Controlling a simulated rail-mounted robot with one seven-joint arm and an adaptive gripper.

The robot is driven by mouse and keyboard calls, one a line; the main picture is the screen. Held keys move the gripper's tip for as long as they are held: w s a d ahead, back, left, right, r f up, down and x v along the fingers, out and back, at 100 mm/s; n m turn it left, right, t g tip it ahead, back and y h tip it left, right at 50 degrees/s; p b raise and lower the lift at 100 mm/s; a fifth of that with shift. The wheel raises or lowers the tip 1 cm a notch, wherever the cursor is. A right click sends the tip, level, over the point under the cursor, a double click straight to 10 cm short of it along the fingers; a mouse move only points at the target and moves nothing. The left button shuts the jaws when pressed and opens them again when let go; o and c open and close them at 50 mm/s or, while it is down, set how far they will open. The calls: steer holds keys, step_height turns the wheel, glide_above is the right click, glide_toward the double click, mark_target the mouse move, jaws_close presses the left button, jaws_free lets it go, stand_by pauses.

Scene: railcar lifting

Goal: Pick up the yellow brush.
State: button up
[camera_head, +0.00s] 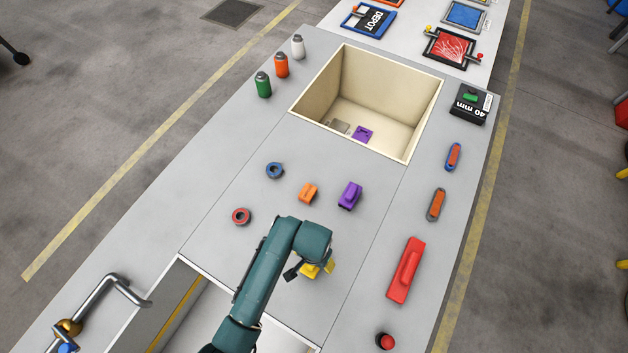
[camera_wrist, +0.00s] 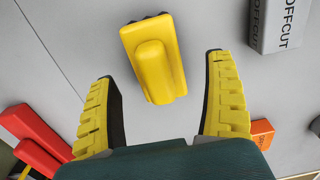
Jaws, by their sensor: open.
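The yellow brush (camera_wrist: 154,62) lies on the grey table top, a block with a raised rounded handle and dark bristles at one end. In the wrist view it lies ahead of and between the two yellow, black-backed fingers of my gripper (camera_wrist: 162,82), with clear gaps on both sides. My gripper is open and holds nothing. In the head view, my gripper (camera_head: 309,269) hangs over the brush beside the end of my teal arm. A yellow patch between the fingers there appears to be the brush (camera_head: 311,271), mostly hidden.
A grey block marked OFFCUT (camera_wrist: 279,27) lies near the brush. An orange block (camera_head: 308,193), purple brush (camera_head: 349,196), red ring (camera_head: 241,216) and blue ring (camera_head: 274,170) lie beyond. A deep bin (camera_head: 382,82) is farther back.

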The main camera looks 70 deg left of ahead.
steer(key=f, duration=0.3)
steer(key=shift+s+d+f+b, duration=0.2)
steer(key=shift+d+b, duration=0.05)
steer(key=shift+b, duration=0.05)
steer(key=shift+w+a+f, duration=0.1)
steer(key=shift+f, duration=0.2)
steer(key=c, duration=1.4)
steer(key=shift+o, duration=0.2)
step_height(320, 180, up, 10)
steer(key=shift+r+p, duration=0.1)
steer(key=shift+p, duration=0.95)
